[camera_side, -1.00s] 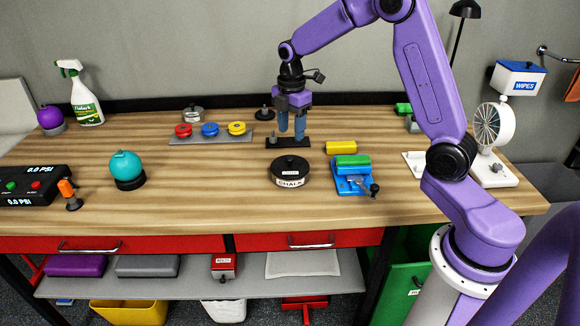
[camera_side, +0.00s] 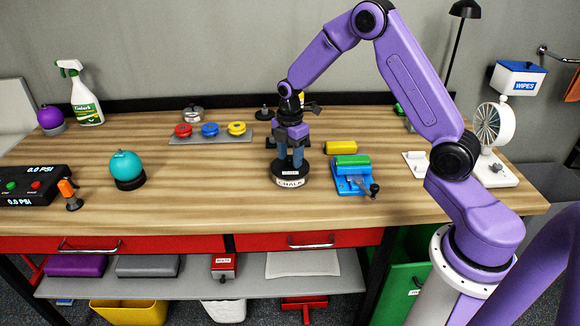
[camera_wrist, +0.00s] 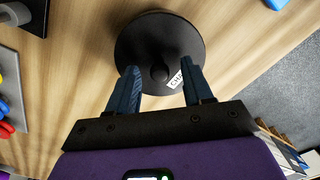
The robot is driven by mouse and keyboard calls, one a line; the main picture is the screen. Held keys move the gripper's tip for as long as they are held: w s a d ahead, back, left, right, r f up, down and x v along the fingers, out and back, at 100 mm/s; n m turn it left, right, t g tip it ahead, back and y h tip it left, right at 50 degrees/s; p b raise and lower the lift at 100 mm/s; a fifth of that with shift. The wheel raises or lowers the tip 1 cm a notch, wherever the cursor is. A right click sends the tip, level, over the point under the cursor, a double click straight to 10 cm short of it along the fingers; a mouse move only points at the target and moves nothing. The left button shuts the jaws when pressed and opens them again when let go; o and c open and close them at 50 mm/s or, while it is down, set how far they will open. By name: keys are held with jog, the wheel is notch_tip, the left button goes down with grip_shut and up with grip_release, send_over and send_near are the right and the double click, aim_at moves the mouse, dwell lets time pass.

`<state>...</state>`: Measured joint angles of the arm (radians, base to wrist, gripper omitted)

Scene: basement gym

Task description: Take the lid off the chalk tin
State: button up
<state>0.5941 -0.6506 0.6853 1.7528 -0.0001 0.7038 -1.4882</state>
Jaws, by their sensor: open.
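My gripper (camera_side: 290,162) points down over the lid and is open. In the wrist view my gripper's (camera_wrist: 160,78) two blue fingers stand on either side of the knob, with a gap between each finger and the knob. I cannot tell how far the fingertips are above the lid.
A blue device with a green block (camera_side: 352,172) stands close right of the tin, with a yellow block (camera_side: 341,147) behind it. A grey tray with coloured knobs (camera_side: 210,135) lies behind left. A teal ball (camera_side: 126,168) stands left. The bench in front is clear.

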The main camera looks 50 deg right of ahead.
jog(key=shift+c, duration=0.4)
grip_shut()
jog(key=shift+r, duration=0.1)
